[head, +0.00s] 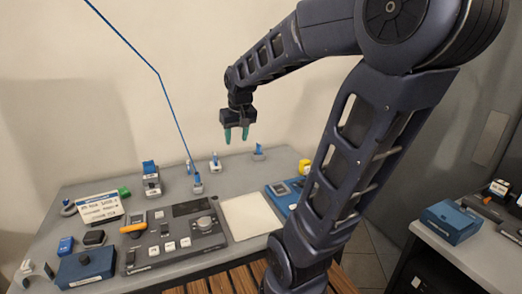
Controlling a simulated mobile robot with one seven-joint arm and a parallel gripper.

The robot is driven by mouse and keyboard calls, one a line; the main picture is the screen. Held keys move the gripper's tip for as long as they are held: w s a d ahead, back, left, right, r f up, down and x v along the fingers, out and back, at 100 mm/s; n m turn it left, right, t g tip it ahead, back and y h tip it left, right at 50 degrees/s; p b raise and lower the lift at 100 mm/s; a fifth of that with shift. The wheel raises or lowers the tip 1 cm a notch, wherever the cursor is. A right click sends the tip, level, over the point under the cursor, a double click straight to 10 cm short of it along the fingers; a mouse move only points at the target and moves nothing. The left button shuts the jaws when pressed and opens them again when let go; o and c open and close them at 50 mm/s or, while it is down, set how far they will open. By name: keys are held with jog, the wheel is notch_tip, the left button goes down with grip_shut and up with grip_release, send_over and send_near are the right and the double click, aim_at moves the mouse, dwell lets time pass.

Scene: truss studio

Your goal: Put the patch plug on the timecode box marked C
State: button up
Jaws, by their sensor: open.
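My gripper (236,134) hangs above the back of the grey table, pointing down, with green fingertips apart and nothing between them. A thin blue cable (176,122) comes down from the upper left to a small grey piece with blue (197,183) near the table's middle. This may be the patch plug, but it is too small to be sure. Small grey boxes with blue and white parts stand at the back: one (215,162) below my gripper, one (258,153) to the right, and a taller one (151,180) to the left. I cannot read any letter C.
A grey control panel (172,240), a white pad (246,217), a slate-like board (99,207) and a blue box (85,268) take up the front and left. A yellow item (305,167) is at the right edge. A second table (470,250) stands right.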

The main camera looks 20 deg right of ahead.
jog(key=s+d+m+t, duration=0.1)
jog(key=s+d, duration=0.2)
jog(key=s, duration=1)
jog(key=shift+s+d, duration=0.15)
jog(key=shift+s, duration=0.05)
